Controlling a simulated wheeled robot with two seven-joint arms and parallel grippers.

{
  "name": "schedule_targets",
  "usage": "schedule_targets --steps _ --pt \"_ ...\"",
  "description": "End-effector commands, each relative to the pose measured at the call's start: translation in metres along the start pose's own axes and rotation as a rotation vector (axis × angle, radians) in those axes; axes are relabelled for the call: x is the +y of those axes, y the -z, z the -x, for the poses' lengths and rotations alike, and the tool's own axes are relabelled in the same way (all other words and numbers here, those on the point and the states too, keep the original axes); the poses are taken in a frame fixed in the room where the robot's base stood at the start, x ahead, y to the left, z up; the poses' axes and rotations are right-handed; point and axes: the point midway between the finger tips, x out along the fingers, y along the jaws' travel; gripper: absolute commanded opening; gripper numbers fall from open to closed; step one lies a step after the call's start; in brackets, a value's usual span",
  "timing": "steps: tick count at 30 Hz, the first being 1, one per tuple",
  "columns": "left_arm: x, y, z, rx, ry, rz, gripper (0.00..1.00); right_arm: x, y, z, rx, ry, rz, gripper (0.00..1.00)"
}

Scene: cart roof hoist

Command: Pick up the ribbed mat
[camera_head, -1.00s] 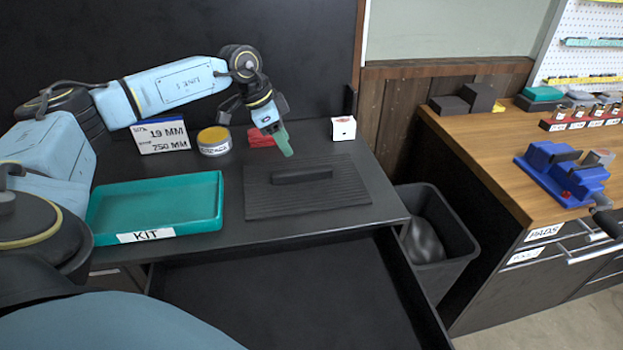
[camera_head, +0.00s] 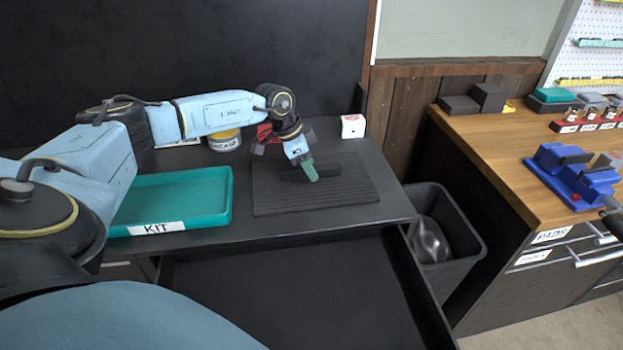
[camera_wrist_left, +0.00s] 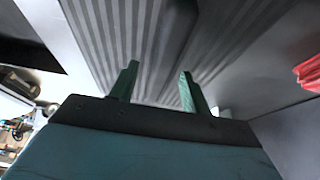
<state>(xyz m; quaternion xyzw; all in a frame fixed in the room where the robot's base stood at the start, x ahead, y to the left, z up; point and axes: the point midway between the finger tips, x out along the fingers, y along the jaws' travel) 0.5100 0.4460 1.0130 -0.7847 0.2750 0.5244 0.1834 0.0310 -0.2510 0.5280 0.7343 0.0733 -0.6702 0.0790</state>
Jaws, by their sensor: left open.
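The ribbed mat (camera_head: 345,197) is a dark grey, grooved rectangle lying flat on the black bench top. A raised black bar (camera_head: 328,171) sits on its middle, partly hidden by my gripper. My left gripper (camera_head: 309,172) points down over the mat at this bar, with green fingertips. In the left wrist view the gripper's two green fingers (camera_wrist_left: 156,83) are apart with nothing seen held between them, and the mat's ribs (camera_wrist_left: 140,35) fill the view beyond. I cannot tell whether the fingertips touch the bar. My right gripper is not in view.
A green KIT tray (camera_head: 185,183) is left of the mat. An open dark drawer (camera_head: 290,285) is in front. A bin (camera_head: 462,240) is at right.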

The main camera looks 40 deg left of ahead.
Motion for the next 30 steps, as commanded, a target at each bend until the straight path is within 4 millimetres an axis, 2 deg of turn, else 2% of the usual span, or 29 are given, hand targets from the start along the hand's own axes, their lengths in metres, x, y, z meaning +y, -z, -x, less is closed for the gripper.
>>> schedule_targets --steps 1,12,23,30 --pt "0.0 0.0 0.0 0.0 0.0 0.0 0.46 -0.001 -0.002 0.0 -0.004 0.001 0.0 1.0" --pt "0.0 0.0 0.001 0.0 0.0 0.0 0.0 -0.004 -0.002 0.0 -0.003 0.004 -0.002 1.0" --pt "-0.001 0.004 0.007 0.004 0.002 -0.001 0.0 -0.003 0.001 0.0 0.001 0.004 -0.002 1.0" --pt "-0.001 0.021 0.048 0.006 0.004 -0.003 0.0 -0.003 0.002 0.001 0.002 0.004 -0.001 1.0"
